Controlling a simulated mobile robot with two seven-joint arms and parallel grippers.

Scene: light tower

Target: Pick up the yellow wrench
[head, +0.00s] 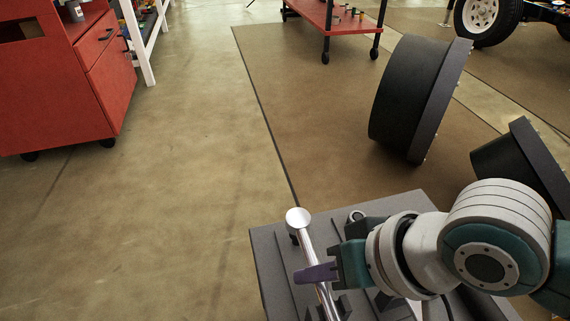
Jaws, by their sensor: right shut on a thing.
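No yellow wrench shows in the head view. My right gripper (318,272) is low in the picture, over a grey ridged surface (271,262). Its purple finger part crosses a shiny silver bar (307,241) with a rounded end, and the gripper is shut on this bar. The bar runs from the rounded end down to the bottom edge, where its lower part is cut off. Whether it rests on the grey surface or is raised above it, I cannot tell. My left gripper is not in view.
A red cabinet (52,88) on casters stands at the upper left, and a red cart (338,17) at the top. Large dark round parts (398,97) (502,160) stand on the brown mat (315,110) at right. The concrete floor (165,190) is clear at left.

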